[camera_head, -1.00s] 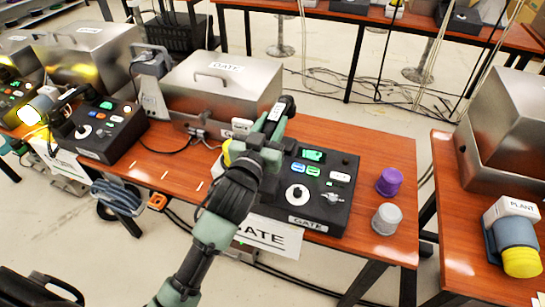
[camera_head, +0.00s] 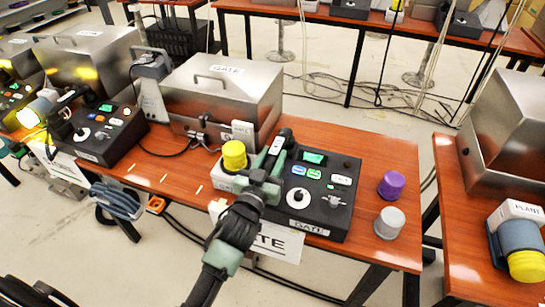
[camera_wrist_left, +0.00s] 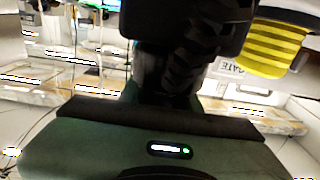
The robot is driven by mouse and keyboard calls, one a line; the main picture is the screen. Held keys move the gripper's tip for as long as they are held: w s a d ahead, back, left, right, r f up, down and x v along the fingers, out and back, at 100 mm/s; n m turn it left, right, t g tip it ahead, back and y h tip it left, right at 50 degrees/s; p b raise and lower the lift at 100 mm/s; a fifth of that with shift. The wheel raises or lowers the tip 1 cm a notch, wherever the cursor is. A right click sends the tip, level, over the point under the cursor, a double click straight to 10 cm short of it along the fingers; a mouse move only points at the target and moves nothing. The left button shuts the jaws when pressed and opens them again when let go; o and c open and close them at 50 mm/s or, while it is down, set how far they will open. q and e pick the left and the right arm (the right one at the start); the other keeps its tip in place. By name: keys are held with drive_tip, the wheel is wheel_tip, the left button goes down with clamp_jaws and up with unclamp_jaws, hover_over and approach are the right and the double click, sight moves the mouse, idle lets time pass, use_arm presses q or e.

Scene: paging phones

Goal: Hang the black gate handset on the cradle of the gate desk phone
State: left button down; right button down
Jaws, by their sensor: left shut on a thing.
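The gate desk phone (camera_head: 322,213) is a black sloped box with a green screen, a white dial and a GATE label, near the middle of the wooden table. My left gripper (camera_head: 265,180) is at the phone's left side, shut on the black gate handset (camera_head: 284,138). The handset's far end, with a white label, shows beyond the fingers along the phone's left edge. The gripper hides its near part and the cradle, so I cannot tell whether they touch. In the left wrist view a large black part (camera_wrist_left: 190,25) fills the top middle. My right gripper is out of view.
A yellow beacon (camera_head: 234,155) stands close left of the gripper; it also shows in the left wrist view (camera_wrist_left: 270,45). A steel GATE case (camera_head: 222,92) stands behind. Purple (camera_head: 391,184) and grey (camera_head: 389,222) knobs are to the right. Another black phone (camera_head: 103,140) sits at left.

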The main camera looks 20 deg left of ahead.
use_arm(q)
drive_tip(key=shift+f, duration=0.15)
drive_tip(key=c, duration=1)
unclamp_jaws()
drive_tip(key=s+b, duration=0.1)
drive_tip(key=s, duration=1.1)
drive_tip(key=shift+a, duration=0.2)
